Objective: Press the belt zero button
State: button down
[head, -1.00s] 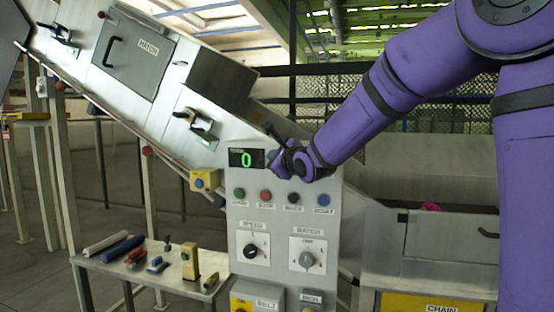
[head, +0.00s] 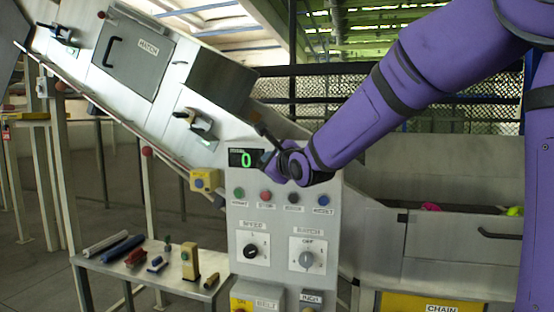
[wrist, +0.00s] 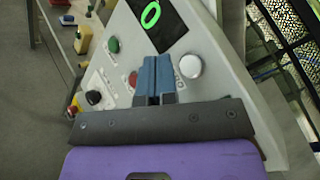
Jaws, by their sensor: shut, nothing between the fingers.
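The grey control panel (head: 235,215) faces me, with a display (head: 239,158) showing a green 0. A round silver-white button (wrist: 189,66) lies just right of my fingertips in the wrist view. A label beside it is partly covered, so I cannot read it fully. In the head view my arm hides this button. My gripper (head: 271,160) is shut and empty in front of the panel, right of the display. Its blue-grey fingers (wrist: 155,75) point at the panel between the red button (wrist: 132,79) and the silver-white one. I cannot tell whether they touch the panel.
Below the display are green (head: 239,193), red (head: 265,195), black (head: 293,198) and blue (head: 323,200) buttons. Two knobs (head: 250,250) (head: 306,259) sit lower. A side table (head: 140,277) with tools stands left. A sloping conveyor housing (head: 160,62) rises up left.

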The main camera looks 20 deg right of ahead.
jog(key=shift+s+a, duration=0.55)
jog(key=shift+s, duration=0.2)
dwell(0.3)
jog(key=s+d+f+n+g+h, duration=0.1)
jog(key=s+d+f+n+g, duration=0.1)
jog(key=s+n, duration=0.6)
jog(key=s+d+f+n+g+h, duration=0.1)
jog(key=s+d+f+n+g, duration=0.2)
jog(key=s, duration=1.2)
jog(key=s+d+f+n+g+h, duration=0.1)
jog(key=s+d+f+n+g, duration=0.2)
jog(key=s+n, duration=0.9)
jog(key=f+n+g, duration=0.1)
jog(key=g, duration=0.2)
jog(key=shift+s+g, duration=0.35)
jog(key=shift+g, duration=0.05)
